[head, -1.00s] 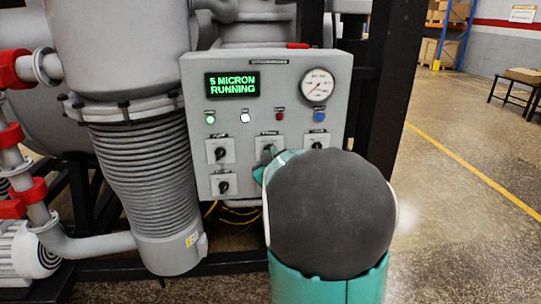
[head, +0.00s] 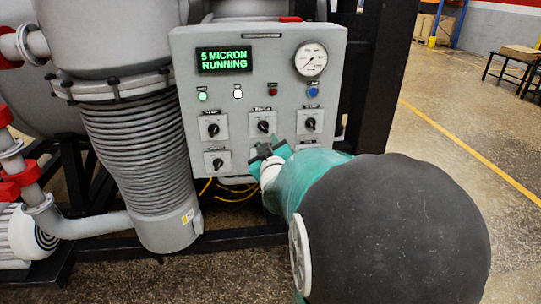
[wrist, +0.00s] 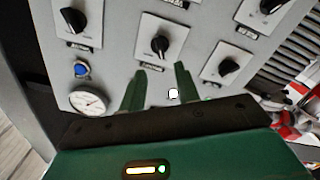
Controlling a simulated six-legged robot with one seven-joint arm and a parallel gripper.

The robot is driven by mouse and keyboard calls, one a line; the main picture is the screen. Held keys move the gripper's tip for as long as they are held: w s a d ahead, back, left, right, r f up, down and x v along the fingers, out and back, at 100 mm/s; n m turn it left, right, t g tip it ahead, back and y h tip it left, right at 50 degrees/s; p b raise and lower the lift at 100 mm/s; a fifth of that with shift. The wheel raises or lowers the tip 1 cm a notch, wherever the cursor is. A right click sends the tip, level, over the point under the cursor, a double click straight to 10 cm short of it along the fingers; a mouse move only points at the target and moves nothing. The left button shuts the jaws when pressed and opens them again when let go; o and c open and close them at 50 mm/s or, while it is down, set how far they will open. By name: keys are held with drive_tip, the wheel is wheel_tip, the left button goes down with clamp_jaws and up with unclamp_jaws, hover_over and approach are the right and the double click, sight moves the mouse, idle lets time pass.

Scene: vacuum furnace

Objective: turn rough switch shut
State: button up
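The grey control panel (head: 258,60) carries several black rotary switches on white plates. An upper left switch (head: 213,130), a middle switch (head: 263,127), a right switch (head: 310,124) and a lower left switch (head: 217,163) show. Their labels are too small to read, so I cannot tell which is the rough switch. My gripper (head: 270,149) is just below the middle switch in the head view. In the wrist view, my gripper (wrist: 161,84) is open and empty, its green fingers apart and pointing toward the middle switch (wrist: 160,45), without visible contact.
The panel display (head: 224,60) reads "5 MICRON RUNNING". A round gauge (head: 311,60) and small lamps or buttons sit above the switches. A ribbed grey column (head: 135,150) stands left of the panel, a black post (head: 378,80) right. Yellow cables (head: 235,190) hang below.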

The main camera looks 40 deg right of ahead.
drive_tip(key=v, duration=0.5)
drive_tip(key=shift+s+a, duration=0.15)
drive_tip(key=shift+a, duration=0.05)
drive_tip(key=shift+a, duration=0.1)
drive_tip(key=a+f+g+y, duration=0.25)
drive_tip(key=a+y, duration=0.45)
drive_tip(key=a, duration=0.8)
drive_tip(key=s+a+f+g+y, duration=0.2)
drive_tip(key=s+a+g, duration=0.5)
drive_tip(key=s+a, duration=0.6)
drive_tip(key=shift+n+y, duration=0.4)
drive_tip(key=shift+y, duration=0.1)
drive_tip(key=shift+d, duration=0.2)
